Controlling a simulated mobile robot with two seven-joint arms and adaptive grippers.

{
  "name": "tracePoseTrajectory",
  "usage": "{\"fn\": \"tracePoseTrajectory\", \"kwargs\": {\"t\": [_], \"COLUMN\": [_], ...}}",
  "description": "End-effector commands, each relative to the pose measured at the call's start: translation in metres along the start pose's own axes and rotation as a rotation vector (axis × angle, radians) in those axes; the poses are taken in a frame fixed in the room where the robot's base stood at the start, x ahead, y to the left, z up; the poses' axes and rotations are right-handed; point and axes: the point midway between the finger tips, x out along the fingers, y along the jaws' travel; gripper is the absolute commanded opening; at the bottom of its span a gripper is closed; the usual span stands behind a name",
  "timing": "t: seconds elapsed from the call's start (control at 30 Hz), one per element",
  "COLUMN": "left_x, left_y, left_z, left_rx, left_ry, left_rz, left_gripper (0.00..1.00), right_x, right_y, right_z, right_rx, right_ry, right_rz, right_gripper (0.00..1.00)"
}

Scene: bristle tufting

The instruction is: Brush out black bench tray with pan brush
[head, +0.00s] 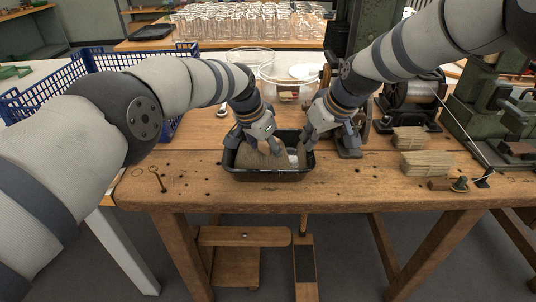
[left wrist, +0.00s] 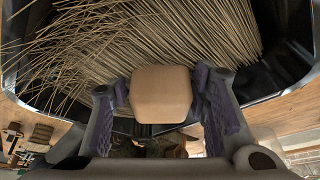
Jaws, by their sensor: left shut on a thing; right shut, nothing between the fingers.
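The black bench tray (head: 268,176) stands at the front edge of the wooden bench. My left gripper (head: 262,146) is over the tray, shut on the pan brush. In the left wrist view the brush's tan block handle (left wrist: 162,94) sits between the purple finger pads. Tan bristle strands (left wrist: 150,35) fan out beyond it within the black tray (left wrist: 278,72); I cannot tell which belong to the brush. Tan material (head: 258,159) fills much of the tray in the head view. My right gripper (head: 311,143) is shut and empty at the tray's right end; whether it touches the rim is unclear.
Bundles of tan bristles (head: 424,162) lie on the bench to the right, near a wire spool (head: 408,92) and green machines. A blue crate (head: 88,68) is at the left. Glass bowls (head: 280,72) stand behind the tray. The bench left of the tray is mostly clear.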

Motion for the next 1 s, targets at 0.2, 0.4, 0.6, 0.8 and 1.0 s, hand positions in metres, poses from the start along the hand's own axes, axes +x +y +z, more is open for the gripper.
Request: {"fn": "tracePoseTrajectory", "kwargs": {"t": [0.2,0.4,0.6,0.8,1.0], "left_x": [0.004,0.005,0.0,-0.002,0.004], "left_y": [0.007,0.013,0.028,0.036,0.028], "left_z": [-0.009,-0.011,0.004,0.013,0.004], "left_rx": [0.003,0.001,0.001,0.0,-0.001], "left_ry": [0.001,-0.001,-0.002,0.001,0.002], "left_rz": [-0.002,-0.002,-0.001,-0.002,-0.001], "left_gripper": [0.2,0.2,0.2,0.2,0.2], "right_x": [0.0,0.0,0.0,0.0,0.0], "right_y": [0.0,0.0,0.0,0.0,0.0], "right_z": [0.001,0.001,0.0,0.0,0.0], "right_rx": [0.0,0.0,0.0,0.0,0.0], "right_ry": [-0.001,-0.001,-0.001,-0.001,-0.001], "right_rz": [0.0,0.0,0.0,0.0,0.0], "right_gripper": [0.0,0.0,0.0,0.0,0.0]}}
